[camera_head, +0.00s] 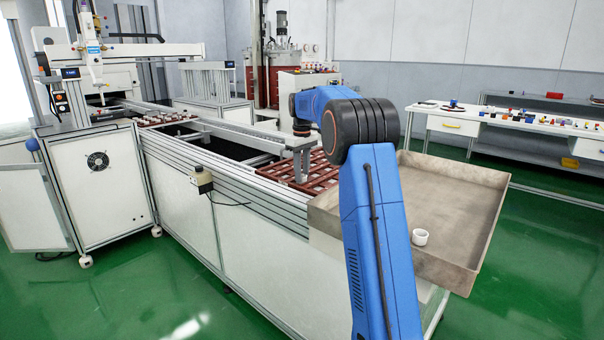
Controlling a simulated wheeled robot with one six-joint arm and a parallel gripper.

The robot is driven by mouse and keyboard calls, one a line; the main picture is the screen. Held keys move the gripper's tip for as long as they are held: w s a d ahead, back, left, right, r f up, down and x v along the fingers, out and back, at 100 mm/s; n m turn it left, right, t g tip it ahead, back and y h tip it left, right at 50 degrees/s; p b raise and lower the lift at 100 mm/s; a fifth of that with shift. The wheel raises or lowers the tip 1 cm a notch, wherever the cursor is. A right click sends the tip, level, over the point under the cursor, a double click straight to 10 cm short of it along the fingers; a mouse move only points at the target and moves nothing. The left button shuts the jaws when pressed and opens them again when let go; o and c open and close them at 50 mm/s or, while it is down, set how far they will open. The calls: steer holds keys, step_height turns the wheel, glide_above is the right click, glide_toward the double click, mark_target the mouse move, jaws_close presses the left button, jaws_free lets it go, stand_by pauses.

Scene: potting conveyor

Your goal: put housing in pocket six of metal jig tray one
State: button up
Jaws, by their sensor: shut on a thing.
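A red-brown jig tray (322,178) with several square pockets lies on the near end of the conveyor. My gripper (301,174) points down over this tray, at its left part. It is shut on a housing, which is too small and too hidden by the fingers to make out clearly. I cannot tell which pocket is under it, or whether the housing touches the tray. Another white cup-shaped housing (420,237) stands in the front of the grey metal bin (470,178) at right. My blue arm hides part of the tray's right side.
The conveyor's metal rail (215,195) runs along the near side, with a small switch box (202,180) on it. More red-brown trays (163,118) lie farther up the line. A white workbench (480,128) with small parts stands at the back right.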

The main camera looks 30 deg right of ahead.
steer(key=shift+f, duration=0.1)
steer(key=o, duration=1)
step_height(320, 180, up, 12)
steer(key=s+a+r+m+t, duration=0.1)
steer(key=s+a+r, duration=0.3)
steer(key=s+a, duration=0.55)
steer(key=s+a+f+m+t, duration=0.1)
steer(key=s+a, duration=0.2)
steer(key=s, duration=0.5)
steer(key=s+a+f, duration=0.2)
steer(key=s+a, duration=0.1)
steer(key=s, duration=0.6)
steer(key=s+a+f+m+t, duration=0.1)
steer(key=s+a+f, duration=0.2)
steer(key=s+f, duration=0.6)
steer(key=s+a+f+m+t, duration=0.1)
steer(key=s+a+f, duration=0.2)
steer(key=s+f, duration=0.6)
steer(key=s, duration=0.8)
steer(key=shift+a+f+t, duration=0.35)
steer(key=shift+t, duration=0.05)
